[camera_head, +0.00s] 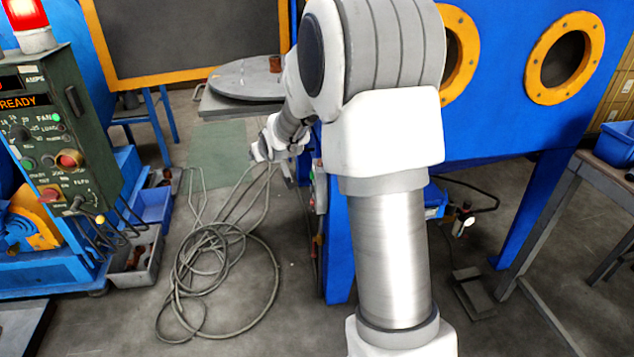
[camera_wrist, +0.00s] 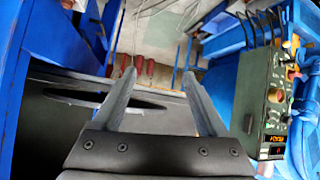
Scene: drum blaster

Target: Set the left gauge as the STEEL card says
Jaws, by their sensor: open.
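My gripper (camera_head: 268,148) hangs at the end of my reaching arm in the head view, above the floor at the near left side of the blue cabinet. In the wrist view its two fingers (camera_wrist: 158,72) are apart with nothing between them. Several small red-brown parts (camera_wrist: 140,68) show beyond the fingertips; I cannot tell what they are. No gauge and no STEEL card can be made out in either view.
The blue cabinet (camera_head: 510,110) has orange-ringed ports. A green control box (camera_head: 60,130) reading READY stands at left; it also shows in the wrist view (camera_wrist: 262,95). A round grey turntable (camera_head: 245,80) stands behind my gripper. Coiled hose (camera_head: 225,265) lies on the floor.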

